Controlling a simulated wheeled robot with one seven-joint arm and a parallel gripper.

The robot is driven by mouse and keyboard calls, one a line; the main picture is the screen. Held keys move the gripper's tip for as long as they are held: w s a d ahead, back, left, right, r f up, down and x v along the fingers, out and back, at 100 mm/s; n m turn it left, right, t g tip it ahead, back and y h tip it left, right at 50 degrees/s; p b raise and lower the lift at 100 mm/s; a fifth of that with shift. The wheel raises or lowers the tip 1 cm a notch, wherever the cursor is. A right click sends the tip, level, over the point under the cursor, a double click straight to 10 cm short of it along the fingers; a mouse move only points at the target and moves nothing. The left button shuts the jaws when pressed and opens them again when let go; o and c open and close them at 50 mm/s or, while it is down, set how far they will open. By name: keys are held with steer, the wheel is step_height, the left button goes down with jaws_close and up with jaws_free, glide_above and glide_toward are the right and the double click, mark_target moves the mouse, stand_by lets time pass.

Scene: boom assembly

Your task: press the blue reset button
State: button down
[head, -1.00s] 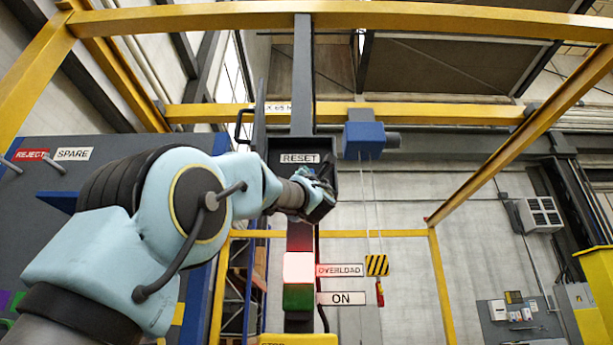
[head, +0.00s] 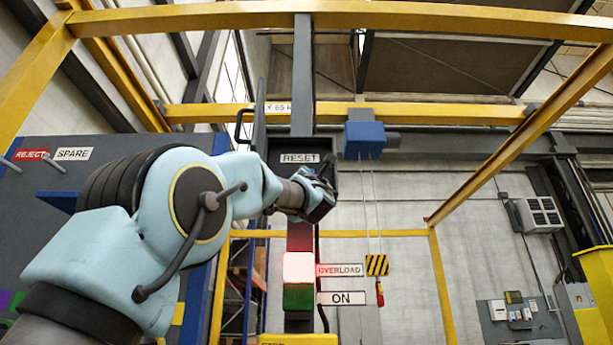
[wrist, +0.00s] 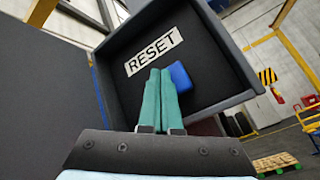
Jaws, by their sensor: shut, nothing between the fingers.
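The blue reset button (wrist: 181,76) shows in the wrist view as a blue block on the dark back wall of an open-fronted box (wrist: 205,100), below a white RESET label (wrist: 153,52). My gripper (wrist: 160,72) is shut, with its two green fingers together and empty. Its fingertips appear just left of the button and overlap its left edge in the picture; I cannot tell whether they touch it. In the head view my gripper (head: 325,187) is in front of the box (head: 283,145) below the RESET label (head: 299,158), and the button is hidden.
The box hangs on a grey post (head: 302,75). Below it are a lit red lamp (head: 298,266) beside an OVERLOAD label (head: 340,270) and a green block (head: 298,297) beside an ON label. A striped hook block (head: 377,265) hangs to the right. The box's raised rim surrounds the button area.

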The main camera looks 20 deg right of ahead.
stand_by(0.6)
steer(key=shift+w+d, duration=0.15)
steer(key=shift+w, duration=0.25)
steer(key=shift+w+d, duration=0.3)
steer(key=shift+w, duration=0.3)
stand_by(0.7)
steer(key=shift+s, duration=0.1)
steer(key=shift+s+a+b, duration=0.25)
steer(key=shift+s+b, duration=0.05)
steer(key=shift+s, duration=0.15)
steer(key=shift+s+a+b, duration=0.2)
steer(key=shift+s+b, duration=0.1)
steer(key=shift+s, duration=0.15)
steer(key=shift+s+a+b, duration=0.35)
steer(key=shift+s+b, duration=0.1)
steer(key=shift+s, duration=0.3)
steer(key=shift+s+a+b, duration=0.4)
steer(key=shift+s+b, duration=0.1)
steer(key=shift+s, duration=0.3)
steer(key=shift+s+a+b, duration=0.35)
steer(key=shift+s+b, duration=0.1)
steer(key=shift+s, duration=0.3)
